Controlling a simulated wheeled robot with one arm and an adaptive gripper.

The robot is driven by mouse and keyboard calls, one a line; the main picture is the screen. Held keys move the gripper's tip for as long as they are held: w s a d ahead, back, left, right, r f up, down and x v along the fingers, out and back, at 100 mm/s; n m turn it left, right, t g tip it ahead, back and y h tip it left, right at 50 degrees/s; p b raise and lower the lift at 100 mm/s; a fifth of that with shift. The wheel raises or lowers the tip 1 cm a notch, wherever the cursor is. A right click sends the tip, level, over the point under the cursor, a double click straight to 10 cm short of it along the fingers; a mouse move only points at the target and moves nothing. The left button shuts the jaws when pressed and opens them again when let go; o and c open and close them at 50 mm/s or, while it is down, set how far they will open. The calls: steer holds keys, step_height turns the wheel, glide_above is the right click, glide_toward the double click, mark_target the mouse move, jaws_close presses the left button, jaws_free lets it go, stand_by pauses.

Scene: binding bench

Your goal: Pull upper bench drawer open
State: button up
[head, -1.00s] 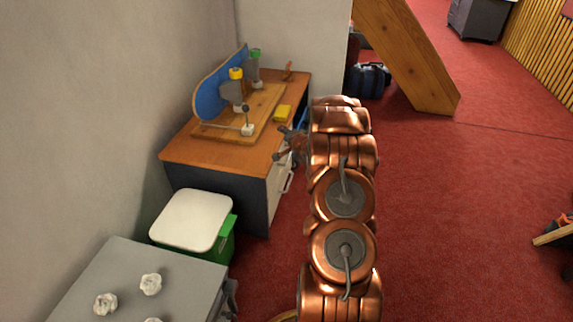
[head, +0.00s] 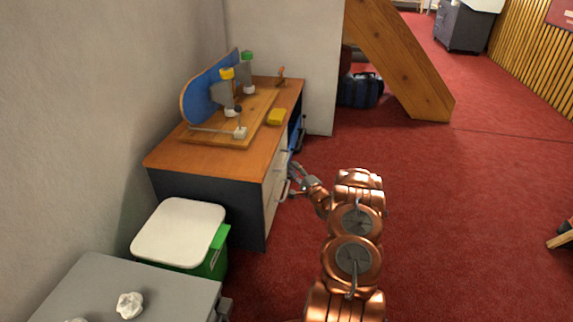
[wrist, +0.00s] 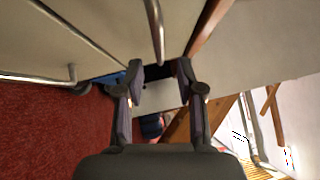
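The bench (head: 215,157) with an orange-brown top stands against the wall at left in the head view. Its pale drawer fronts (head: 273,192) face right, and they look shut. My gripper (head: 291,182) is beside these fronts. In the wrist view my gripper (wrist: 160,78) is open, its two dark fingers apart with nothing between them. The upper drawer's metal bar handle (wrist: 157,30) lies just beyond the fingertips, in line with the gap. A lower bar handle (wrist: 85,42) is off to the left. The bench top's brown edge (wrist: 208,28) shows at right of the upper handle.
On the bench are a blue board (head: 208,90), a wooden base (head: 210,132) and a yellow block (head: 277,117). A green bin with a white lid (head: 180,228) and a grey table (head: 125,280) stand nearer. Red floor at right is open (head: 450,220).

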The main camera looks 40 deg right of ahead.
mark_target(286, 161)
steer(key=shift+b+x, duration=1.2)
steer(key=shift+x, duration=1.9)
steer(key=shift+a, duration=0.1)
jaws_close()
